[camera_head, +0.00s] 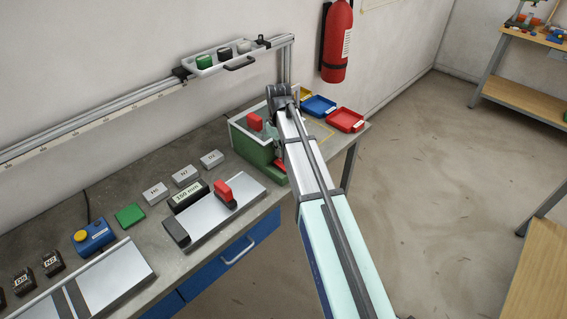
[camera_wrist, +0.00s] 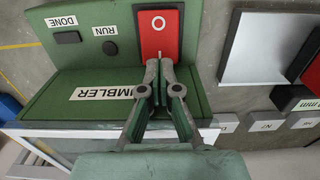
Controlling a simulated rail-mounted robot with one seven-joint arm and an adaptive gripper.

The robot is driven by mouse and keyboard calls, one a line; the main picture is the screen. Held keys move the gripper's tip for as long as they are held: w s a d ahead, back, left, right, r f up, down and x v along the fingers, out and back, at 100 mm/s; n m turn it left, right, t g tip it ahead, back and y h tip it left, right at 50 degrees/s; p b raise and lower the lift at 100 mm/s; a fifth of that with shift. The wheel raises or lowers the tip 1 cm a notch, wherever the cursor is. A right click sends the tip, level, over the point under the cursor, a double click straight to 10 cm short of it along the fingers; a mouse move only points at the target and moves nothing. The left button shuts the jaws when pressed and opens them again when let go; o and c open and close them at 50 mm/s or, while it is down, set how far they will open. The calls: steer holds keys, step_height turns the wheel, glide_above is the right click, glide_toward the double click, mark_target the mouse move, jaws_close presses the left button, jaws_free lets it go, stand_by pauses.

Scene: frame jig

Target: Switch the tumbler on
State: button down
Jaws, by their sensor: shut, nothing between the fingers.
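The tumbler (camera_head: 250,147) is a green machine at the back of the bench, partly hidden behind my arm in the head view. In the wrist view its green body (camera_wrist: 60,100) carries a TUMBLER label. A red rocker switch (camera_wrist: 158,30) with a white O at its far end sits beside the RUN and DONE marks. My gripper (camera_wrist: 160,66) is shut and empty, its fingertips over the near end of the rocker. I cannot tell whether they touch it. A short pale mark shows just at the fingertips. Which way the rocker is tilted is unclear.
Blue (camera_head: 319,106) and red (camera_head: 345,120) trays stand right of the tumbler. A steel plate fixture with a red clamp (camera_head: 223,191) and grey blocks (camera_head: 184,176) lie left of it. A rail (camera_head: 100,118) runs along the wall above.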

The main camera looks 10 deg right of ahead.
mark_target(280, 160)
steer(key=shift+f+b, duration=0.5)
steer(key=shift+f, duration=0.85)
stand_by(0.9)
steer(key=shift+r, duration=0.15)
steer(key=shift+r+p, duration=2.35)
steer(key=shift+r, duration=1.05)
steer(key=shift+d, duration=0.1)
